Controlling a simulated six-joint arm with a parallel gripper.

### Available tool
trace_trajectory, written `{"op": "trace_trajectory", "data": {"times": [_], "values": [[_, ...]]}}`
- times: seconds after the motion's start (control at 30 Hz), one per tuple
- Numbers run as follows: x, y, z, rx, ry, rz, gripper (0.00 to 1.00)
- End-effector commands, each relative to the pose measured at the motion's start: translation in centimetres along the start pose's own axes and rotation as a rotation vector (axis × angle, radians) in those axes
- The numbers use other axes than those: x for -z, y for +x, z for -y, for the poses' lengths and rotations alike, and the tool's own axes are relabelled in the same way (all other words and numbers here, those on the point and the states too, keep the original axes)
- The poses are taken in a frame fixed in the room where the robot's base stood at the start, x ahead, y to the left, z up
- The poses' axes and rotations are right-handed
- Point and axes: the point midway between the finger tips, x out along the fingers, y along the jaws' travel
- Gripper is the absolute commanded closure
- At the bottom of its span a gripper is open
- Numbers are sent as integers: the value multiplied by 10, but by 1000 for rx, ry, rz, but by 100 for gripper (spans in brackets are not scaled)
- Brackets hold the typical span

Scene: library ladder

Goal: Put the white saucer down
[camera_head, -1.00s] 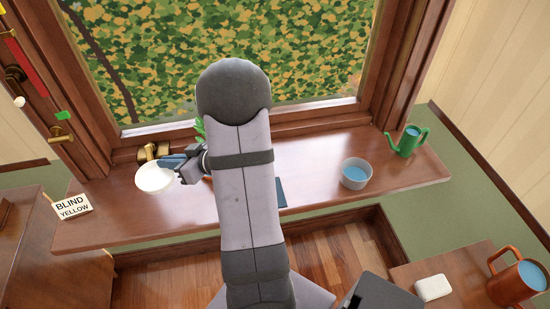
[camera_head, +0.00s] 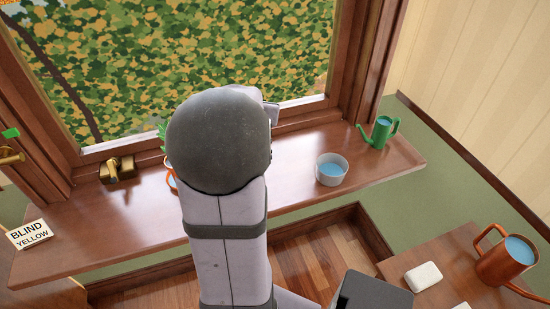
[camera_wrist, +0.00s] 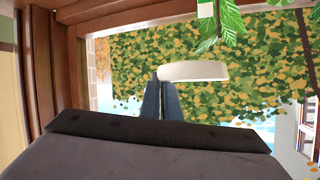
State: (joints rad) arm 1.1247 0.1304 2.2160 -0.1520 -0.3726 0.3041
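The white saucer (camera_wrist: 195,71) shows edge-on in the wrist view as a pale band in front of the window. My gripper (camera_wrist: 171,88) has its two dark fingers close together, with the saucer's rim between their tips. In the head view my own arm hides the saucer and the gripper's fingers. I cannot tell how high the saucer is above the wooden sill (camera_head: 100,225).
On the sill stand a grey bowl of water (camera_head: 331,170), a green watering can (camera_head: 380,133) and a "BLIND YELLOW" sign (camera_head: 29,234). A brass latch (camera_head: 118,169) is at the window frame. A side table holds an orange can (camera_head: 507,260) and white block (camera_head: 423,277).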

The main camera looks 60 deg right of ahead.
Motion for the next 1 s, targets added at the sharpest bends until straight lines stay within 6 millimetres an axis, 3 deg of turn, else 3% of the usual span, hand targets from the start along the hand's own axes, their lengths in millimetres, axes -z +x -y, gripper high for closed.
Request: {"op": "trace_trajectory", "data": {"times": [0.17, 0.3, 0.43, 0.63, 1.0], "values": [[-13, 17, -40, -121, 53, -17, 100], [-40, 34, -79, -241, 103, -33, 100], [-64, 44, -103, -317, 136, -49, 100], [-88, 50, -120, -374, 164, -63, 100], [-103, 55, -125, -391, 171, -68, 100]]}}
